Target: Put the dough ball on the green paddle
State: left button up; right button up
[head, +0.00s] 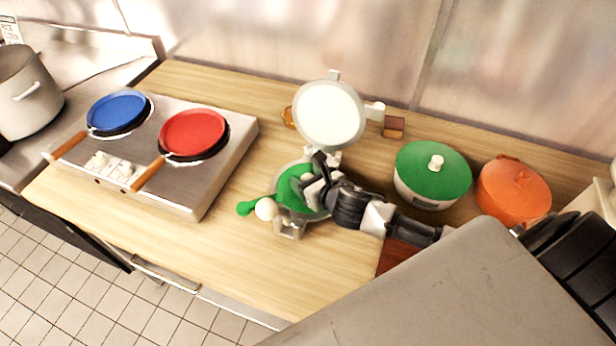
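The green paddle (285,187) lies over the round grey lower plate of an open press, with its handle (245,208) pointing left. A cream dough ball (265,210) shows at the paddle's near left edge, beside the handle; I cannot tell whether it rests on the paddle or in front of it. My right gripper (309,180) reaches in from the right, over the paddle and to the right of the ball. Its fingers are dark and small here, and whether they are open or shut is unclear. It hides the paddle's right part. My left gripper is not in view.
The press's round lid (329,115) stands raised behind the paddle. A double burner (215,165) with a blue pan (117,112) and a red pan (192,132) is left. A green-lidded pot (432,170) and an orange pot (513,190) stand right. The front-left counter is clear.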

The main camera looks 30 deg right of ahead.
jog(key=shift+r, duration=0.25)
jog(key=shift+s, duration=0.3)
jog(key=shift+b+v, duration=0.9)
jog(key=shift+v, duration=4.8)
jog(key=shift+d, duration=0.1)
